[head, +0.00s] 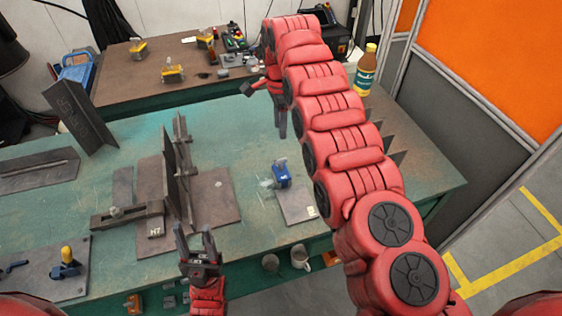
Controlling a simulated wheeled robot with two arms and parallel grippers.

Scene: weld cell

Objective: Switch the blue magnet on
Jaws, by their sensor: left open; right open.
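A small blue magnet (282,177) stands on a grey metal plate (299,208) at the middle right of the green table. A pale part shows at its left side; I cannot tell the position of its switch. My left gripper (195,238) is open and empty at the table's front edge, left of and nearer than the magnet. My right gripper (264,108) is open and empty over the far part of the table, beyond the magnet. My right arm passes close to the right of the magnet in the picture.
Upright dark metal plates (177,175) stand left of centre. A yellow-topped device (67,258) sits on a plate at left. A bottle (366,72) stands at the back right. A brown bench (150,72) with yellow blocks is behind. Mugs (300,256) sit below the front edge.

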